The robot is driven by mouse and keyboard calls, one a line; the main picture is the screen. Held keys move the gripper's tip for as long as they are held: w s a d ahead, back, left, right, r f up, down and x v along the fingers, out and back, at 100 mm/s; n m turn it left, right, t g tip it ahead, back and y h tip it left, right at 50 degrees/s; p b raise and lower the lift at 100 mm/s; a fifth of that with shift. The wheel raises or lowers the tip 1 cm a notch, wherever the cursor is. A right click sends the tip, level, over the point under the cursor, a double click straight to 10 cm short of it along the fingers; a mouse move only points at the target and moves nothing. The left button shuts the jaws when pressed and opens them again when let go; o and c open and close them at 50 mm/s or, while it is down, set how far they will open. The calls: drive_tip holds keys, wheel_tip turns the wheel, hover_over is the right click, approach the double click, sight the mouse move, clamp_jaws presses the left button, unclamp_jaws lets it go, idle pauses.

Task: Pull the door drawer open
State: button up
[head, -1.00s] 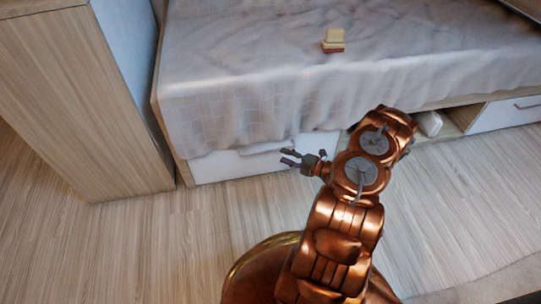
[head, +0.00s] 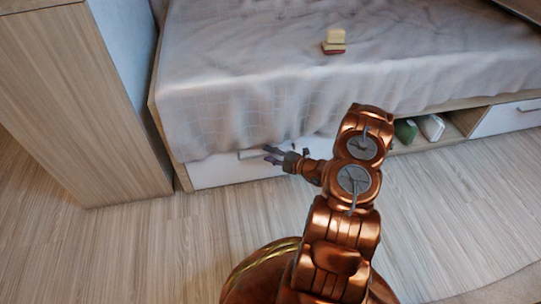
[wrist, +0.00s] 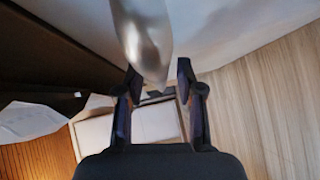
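A white drawer front (head: 222,172) sits low in the bed base, partly covered by the hanging blanket. A bar handle (head: 249,154) shows near its top edge. My gripper (head: 268,155) is in front of this drawer, at the right end of the visible handle, pointing left. In the wrist view my gripper (wrist: 158,85) is open, with its two fingers apart. A shiny metal bar (wrist: 145,40), which looks like the handle, reaches down from the top to between the fingertips. I cannot tell whether a finger touches it. The drawer looks closed.
A second white drawer (head: 507,117) with a handle is at the far right. An open shelf (head: 455,122) beside it holds a green item and a white item. A wooden cabinet (head: 85,110) stands at left. Stacked books (head: 333,47) lie on the bed. The floor ahead is clear.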

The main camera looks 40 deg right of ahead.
clamp_jaws()
drive_tip(key=shift+s+a, duration=0.1)
idle(0.6)
